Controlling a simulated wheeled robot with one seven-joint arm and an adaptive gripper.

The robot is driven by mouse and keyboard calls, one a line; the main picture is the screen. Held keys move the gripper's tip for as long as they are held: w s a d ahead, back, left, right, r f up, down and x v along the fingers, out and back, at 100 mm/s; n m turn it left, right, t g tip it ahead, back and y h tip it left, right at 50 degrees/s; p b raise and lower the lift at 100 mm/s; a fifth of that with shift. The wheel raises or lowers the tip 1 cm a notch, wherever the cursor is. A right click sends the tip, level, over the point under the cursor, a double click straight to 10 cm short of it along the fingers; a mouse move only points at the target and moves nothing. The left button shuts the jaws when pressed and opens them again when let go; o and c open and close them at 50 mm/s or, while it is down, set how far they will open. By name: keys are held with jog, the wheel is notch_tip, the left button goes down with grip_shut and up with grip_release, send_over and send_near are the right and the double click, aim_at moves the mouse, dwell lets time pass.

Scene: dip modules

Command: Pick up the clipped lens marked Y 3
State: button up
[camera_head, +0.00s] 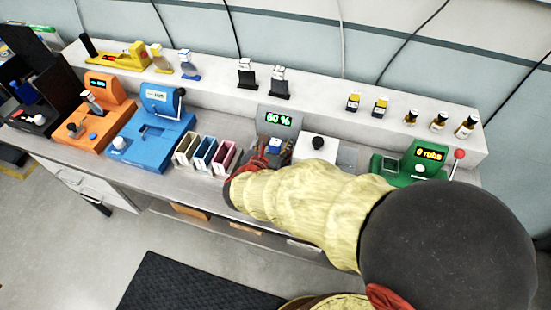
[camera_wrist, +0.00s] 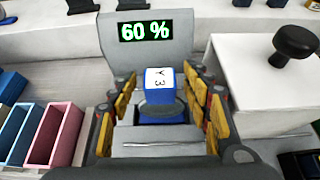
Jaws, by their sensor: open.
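The clipped lens marked Y 3 (camera_wrist: 160,80) has a white top and a blue body. It stands in a grey device with a green 60 % display (camera_wrist: 146,30). In the head view the lens (camera_head: 275,144) shows as a small blue and white block just past my gripper (camera_head: 262,157). In the wrist view my gripper (camera_wrist: 163,95) is open, with one yellow-padded finger on each side of the lens. Gaps show between the fingers and the lens. The lens's lower part sits in the device, and its base is partly hidden.
A white box with a black knob (camera_wrist: 293,48) stands close on the right. A blue machine (camera_head: 152,135), an orange machine (camera_head: 100,120) and a green device reading 0 rubs (camera_head: 420,165) share the bench. Several small items line the back shelf.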

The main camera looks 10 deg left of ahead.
jog(key=c, duration=0.3)
grip_shut()
dwell(0.5)
